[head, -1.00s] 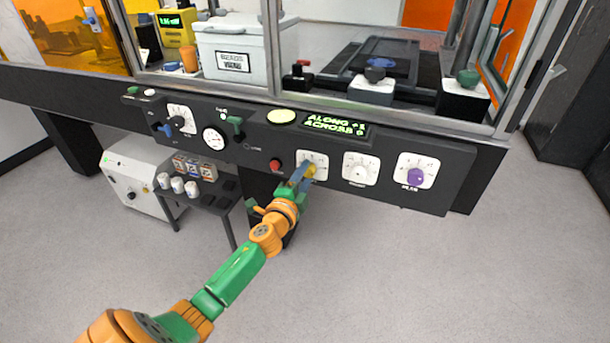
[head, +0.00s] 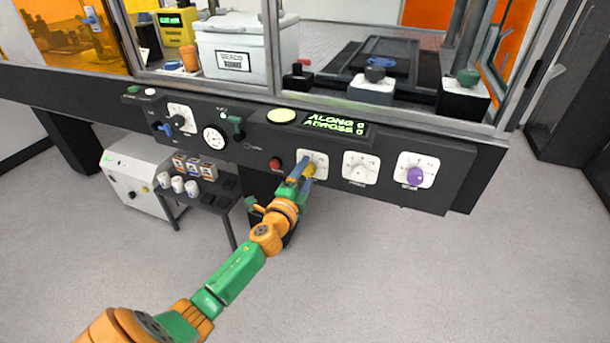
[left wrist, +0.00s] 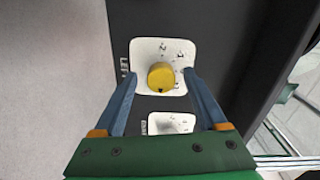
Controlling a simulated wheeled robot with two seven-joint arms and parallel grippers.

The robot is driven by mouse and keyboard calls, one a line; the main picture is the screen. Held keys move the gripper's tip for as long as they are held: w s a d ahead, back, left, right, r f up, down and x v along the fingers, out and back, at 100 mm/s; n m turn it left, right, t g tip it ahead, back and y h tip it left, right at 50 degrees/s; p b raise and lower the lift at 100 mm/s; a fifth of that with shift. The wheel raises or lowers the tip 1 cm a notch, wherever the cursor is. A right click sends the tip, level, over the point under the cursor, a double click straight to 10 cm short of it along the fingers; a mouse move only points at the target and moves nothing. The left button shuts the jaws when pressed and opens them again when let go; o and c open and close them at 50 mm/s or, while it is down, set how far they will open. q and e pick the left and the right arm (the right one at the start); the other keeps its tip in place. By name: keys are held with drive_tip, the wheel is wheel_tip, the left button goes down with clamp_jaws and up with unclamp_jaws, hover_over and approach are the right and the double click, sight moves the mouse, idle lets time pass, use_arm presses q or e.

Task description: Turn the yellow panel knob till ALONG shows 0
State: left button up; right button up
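The yellow knob (head: 310,170) sits on a white dial plate on the black panel. In the left wrist view the yellow knob (left wrist: 161,76) lies between my two blue fingers, with a gap on each side. My left gripper (head: 304,175) is open around it; it also shows in the left wrist view (left wrist: 160,80). The green display (head: 336,122) reads ALONG 0 and ACROSS 0, slightly blurred. My right gripper is not in view.
A red button (head: 275,164) is just left of the yellow knob. A white dial (head: 360,168) and a purple knob (head: 415,175) are to the right. A small dark shelf (head: 207,200) with cups and boxes stands below left. Floor in front is clear.

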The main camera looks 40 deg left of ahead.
use_arm(q)
drive_tip(key=v, duration=0.7)
idle(0.3)
drive_tip(key=s+d+f+n+g+h+p, duration=0.1)
drive_tip(key=s+d+f+n+g+p, duration=0.3)
drive_tip(key=s+f, duration=0.6)
drive_tip(key=s+d+f+n+g+h+p, duration=0.1)
drive_tip(key=s+f+n+g+h+p, duration=0.3)
drive_tip(key=f, duration=0.9)
drive_tip(key=s+d+f+n+g+p, duration=0.1)
drive_tip(key=s+d+f+g, duration=0.1)
drive_tip(key=s, duration=0.5)
drive_tip(key=s+d+f+n+g+p, duration=0.1)
drive_tip(key=s+d+f+g, duration=0.1)
drive_tip(key=s, duration=0.6)
drive_tip(key=s+d+f+n+g+p, duration=0.1)
drive_tip(key=s+d+f+g+p, duration=0.1)
drive_tip(key=s, duration=0.6)
drive_tip(key=shift+s+d+f+g+y, duration=0.3)
drive_tip(key=shift+d+g, duration=0.4)
drive_tip(key=shift+g, duration=0.4)
